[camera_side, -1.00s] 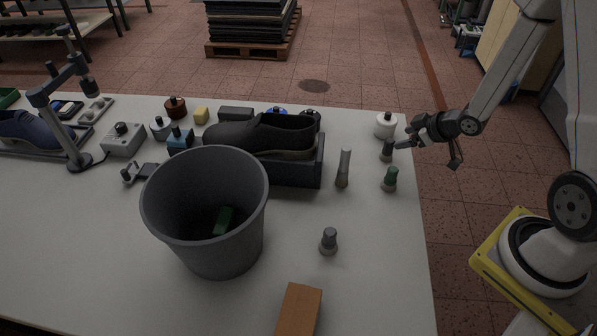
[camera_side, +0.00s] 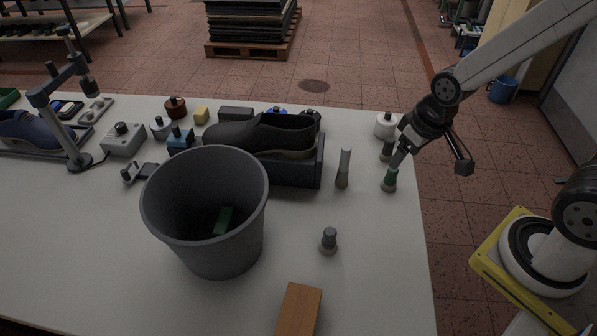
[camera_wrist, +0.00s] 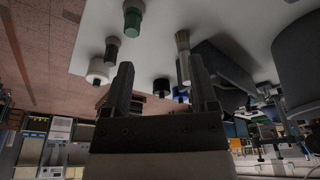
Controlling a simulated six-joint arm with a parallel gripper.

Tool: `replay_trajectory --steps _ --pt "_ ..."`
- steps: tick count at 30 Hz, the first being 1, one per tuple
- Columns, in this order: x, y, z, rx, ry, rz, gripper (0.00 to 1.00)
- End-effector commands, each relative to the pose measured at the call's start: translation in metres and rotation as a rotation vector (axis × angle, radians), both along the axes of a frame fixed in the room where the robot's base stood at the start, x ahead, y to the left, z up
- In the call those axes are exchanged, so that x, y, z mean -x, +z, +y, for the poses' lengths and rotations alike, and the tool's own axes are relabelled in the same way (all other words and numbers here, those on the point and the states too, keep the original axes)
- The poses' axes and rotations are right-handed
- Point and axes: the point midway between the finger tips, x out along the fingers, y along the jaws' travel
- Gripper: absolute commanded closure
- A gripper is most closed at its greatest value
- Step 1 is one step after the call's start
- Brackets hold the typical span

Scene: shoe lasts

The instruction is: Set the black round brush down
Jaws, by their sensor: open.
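The dark round brush (camera_side: 386,151), which I take as the black one, stands upright on the table near its right edge, between the white pot and a green-topped brush. It also shows in the wrist view (camera_wrist: 112,48), outside my fingers to the left. My gripper (camera_side: 401,155) is open and tilted down to the left, just right of the dark brush and above the green brush (camera_side: 389,179). In the wrist view no brush lies between my fingers (camera_wrist: 164,82).
A white pot (camera_side: 385,125) stands behind the dark brush. A tall pale brush (camera_side: 343,168) stands to the left, beside the tray (camera_side: 303,174) with a dark shoe (camera_side: 262,134). A grey bucket (camera_side: 160,223) and a wooden block (camera_side: 298,309) are nearer. The front right table is mostly clear.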

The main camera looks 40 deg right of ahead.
Motion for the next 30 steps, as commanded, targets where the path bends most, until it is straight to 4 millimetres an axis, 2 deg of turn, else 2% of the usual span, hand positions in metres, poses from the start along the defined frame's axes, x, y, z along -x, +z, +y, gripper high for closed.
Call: replay_trajectory --steps 17,23,30 --pt "-0.006 -0.001 -0.004 0.013 0.041 0.007 0.17" --pt "-0.024 -0.004 -0.015 0.048 0.177 0.037 0.17" --pt "-0.053 -0.014 -0.038 0.098 0.439 0.092 0.17"
